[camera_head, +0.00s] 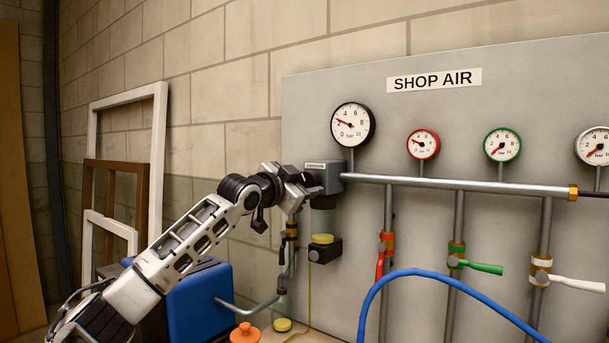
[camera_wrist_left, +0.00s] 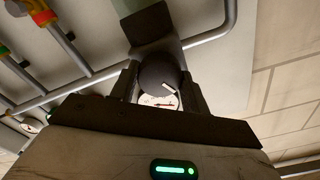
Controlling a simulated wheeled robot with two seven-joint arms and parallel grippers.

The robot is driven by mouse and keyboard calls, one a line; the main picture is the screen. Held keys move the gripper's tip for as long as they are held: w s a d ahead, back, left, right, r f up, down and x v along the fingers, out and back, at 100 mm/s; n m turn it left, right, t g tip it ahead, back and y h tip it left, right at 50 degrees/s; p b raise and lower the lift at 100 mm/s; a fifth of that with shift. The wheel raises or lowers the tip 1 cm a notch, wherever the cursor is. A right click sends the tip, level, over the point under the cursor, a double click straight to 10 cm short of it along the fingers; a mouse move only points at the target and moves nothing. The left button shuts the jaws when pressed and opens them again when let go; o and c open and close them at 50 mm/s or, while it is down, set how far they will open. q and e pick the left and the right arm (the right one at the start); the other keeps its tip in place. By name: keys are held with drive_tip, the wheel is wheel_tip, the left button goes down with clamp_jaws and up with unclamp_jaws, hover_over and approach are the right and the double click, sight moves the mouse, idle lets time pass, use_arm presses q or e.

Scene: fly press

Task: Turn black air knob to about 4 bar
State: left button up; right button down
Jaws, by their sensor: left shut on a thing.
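The black air knob (camera_wrist_left: 158,76) sits between my left gripper's fingers in the left wrist view, with a white pointer line on its face. In the head view my left gripper (camera_head: 300,188) is at the dark regulator block (camera_head: 328,176) at the left end of the grey pipe, and it hides the knob. The gripper is shut on the knob. The large black-rimmed gauge (camera_head: 352,125) stands above the regulator. Its needle points left and slightly up, near the 2 or between 2 and 4; the exact reading is too small to tell. My right gripper is not in view.
The grey panel carries a red gauge (camera_head: 423,144), a green gauge (camera_head: 502,145) and a white gauge (camera_head: 594,147). Red, green (camera_head: 482,267) and white (camera_head: 578,284) valve handles sit below. A blue hose (camera_head: 440,273) arcs in front. A blue box (camera_head: 198,300) stands behind my arm.

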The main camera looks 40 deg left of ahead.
use_arm(q)
drive_tip(key=m, duration=0.2)
drive_tip(key=shift+m, duration=1.5)
drive_tip(key=o, duration=1)
